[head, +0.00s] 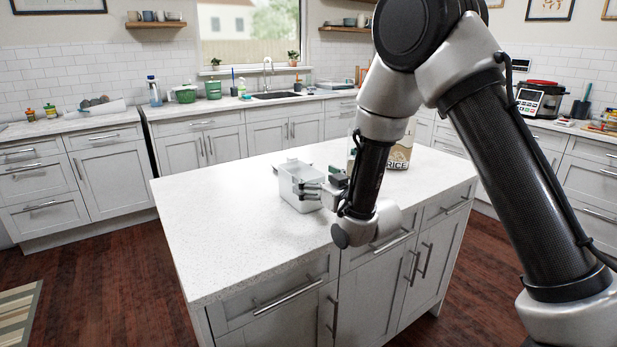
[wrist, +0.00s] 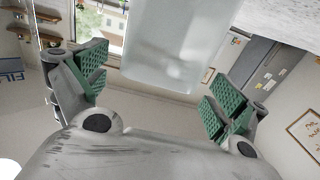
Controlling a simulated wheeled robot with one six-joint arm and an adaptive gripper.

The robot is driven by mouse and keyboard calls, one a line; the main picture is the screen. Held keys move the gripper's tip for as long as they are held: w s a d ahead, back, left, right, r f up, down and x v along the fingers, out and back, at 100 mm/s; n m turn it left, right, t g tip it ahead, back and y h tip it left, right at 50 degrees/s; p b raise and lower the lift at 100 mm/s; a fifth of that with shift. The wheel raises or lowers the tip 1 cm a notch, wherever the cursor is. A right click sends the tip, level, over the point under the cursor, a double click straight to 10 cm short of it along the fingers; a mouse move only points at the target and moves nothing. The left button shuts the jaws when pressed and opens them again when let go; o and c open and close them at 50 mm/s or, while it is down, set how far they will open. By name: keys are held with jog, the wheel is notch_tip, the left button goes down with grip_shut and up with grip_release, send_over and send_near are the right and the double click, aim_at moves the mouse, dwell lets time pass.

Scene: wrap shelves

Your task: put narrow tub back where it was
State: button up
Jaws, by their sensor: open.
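The narrow tub (head: 298,187), a translucent whitish open-topped container, stands upright on the white island top (head: 235,235). It also shows in the wrist view (wrist: 175,45) as a pale see-through shape at the top middle, beyond and between the fingers. My gripper (head: 313,188) is at the tub's right side in the head view, with its fingers pointing left towards it. In the wrist view my gripper (wrist: 152,92) is open, its green pads wide apart. I cannot tell whether a finger touches the tub.
A rice package (head: 400,150) stands on the island behind my arm, partly hidden. The island's left and front top is clear. Counters along the back wall hold a sink (head: 277,95), green pots (head: 186,94) and a tray (head: 97,108).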

jog(key=s+d+r+m+g+h, duration=0.1)
jog(key=s+d+r+h, duration=0.15)
jog(key=d, duration=0.45)
jog(key=s+d+r+m+g+h, duration=0.1)
jog(key=s+d+r+g+h, duration=0.15)
jog(key=d, duration=0.55)
jog(key=s+d+r+m+g+h, duration=0.1)
jog(key=s+d+r+m+h, duration=0.15)
jog(key=d, duration=0.45)
jog(key=s+d+r+g, duration=0.1)
jog(key=s+d, duration=0.3)
jog(key=s, duration=0.5)
jog(key=s+d+r+m+g+h, duration=0.1)
jog(key=s+d+g, duration=0.2)
jog(key=s, duration=0.6)
jog(key=s+d+r+m+g+h, duration=0.1)
jog(key=s+d+g, duration=0.1)
jog(key=s+d, duration=0.4)
jog(key=s, duration=0.4)
jog(key=shift+r, duration=0.15)
